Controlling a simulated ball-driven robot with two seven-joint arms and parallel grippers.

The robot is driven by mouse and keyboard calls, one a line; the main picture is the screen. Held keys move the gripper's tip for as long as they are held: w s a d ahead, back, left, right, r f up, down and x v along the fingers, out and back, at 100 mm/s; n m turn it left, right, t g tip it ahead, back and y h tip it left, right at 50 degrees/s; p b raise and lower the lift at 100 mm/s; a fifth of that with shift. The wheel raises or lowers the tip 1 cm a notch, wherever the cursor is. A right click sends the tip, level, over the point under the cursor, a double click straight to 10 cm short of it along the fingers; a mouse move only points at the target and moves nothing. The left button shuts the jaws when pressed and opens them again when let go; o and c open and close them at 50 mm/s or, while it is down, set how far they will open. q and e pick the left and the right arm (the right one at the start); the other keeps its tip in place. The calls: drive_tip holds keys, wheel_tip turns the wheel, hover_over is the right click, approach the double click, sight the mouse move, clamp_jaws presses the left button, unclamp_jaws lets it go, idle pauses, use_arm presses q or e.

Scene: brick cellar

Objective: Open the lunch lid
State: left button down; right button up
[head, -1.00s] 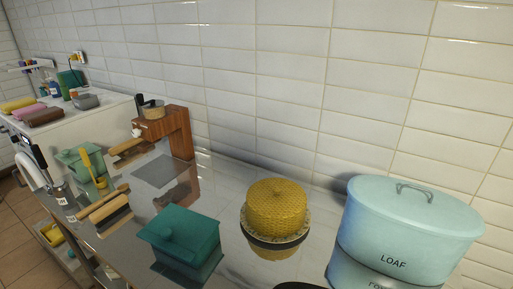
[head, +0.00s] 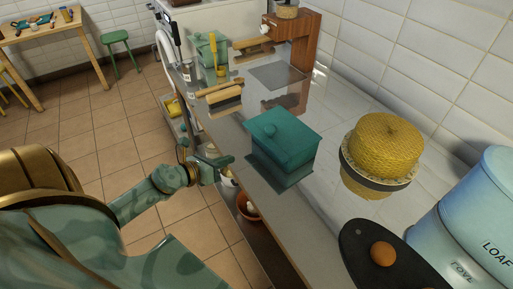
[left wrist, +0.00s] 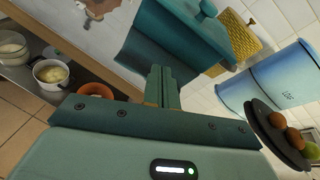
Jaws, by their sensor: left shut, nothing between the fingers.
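A teal box (head: 284,150) with a knobbed lid (head: 281,130) sits on the shiny counter, its lid closed. No lunch label shows on it. In the left wrist view the same teal box (left wrist: 180,38) is tilted in the picture, just beyond the fingertips. My left gripper (head: 226,161) is beside the counter's front edge, left of the box and apart from it. Its fingers (left wrist: 158,82) are shut and empty. My right gripper is in neither view.
Right of the box stand a yellow woven domed container (head: 385,145), a dark board (head: 365,245) with a brown round item (head: 383,253), and a blue LOAF bin (head: 485,215). Brushes (head: 220,95) and a wooden stand (head: 298,45) are behind. Pots sit on a shelf below.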

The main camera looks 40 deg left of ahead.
use_arm(q)
drive_tip(key=w+d+f+m, duration=0.1)
drive_tip(key=w, duration=0.1)
drive_tip(key=w+d+m, duration=0.2)
drive_tip(key=w, duration=0.1)
drive_tip(key=w+d+f+m+h+b, duration=0.1)
drive_tip(key=w, duration=0.2)
drive_tip(key=shift+w+d+f+m, duration=0.2)
drive_tip(key=shift+d+f+m, duration=0.1)
drive_tip(key=shift+m, duration=0.1)
drive_tip(key=r, duration=0.1)
drive_tip(key=r+p, duration=0.2)
drive_tip(key=shift+w+r, duration=0.2)
drive_tip(key=shift+w, duration=0.05)
drive_tip(key=shift+s+r, duration=0.1)
drive_tip(key=shift+r, duration=0.25)
drive_tip(key=shift+f, duration=0.1)
drive_tip(key=shift+p, duration=0.35)
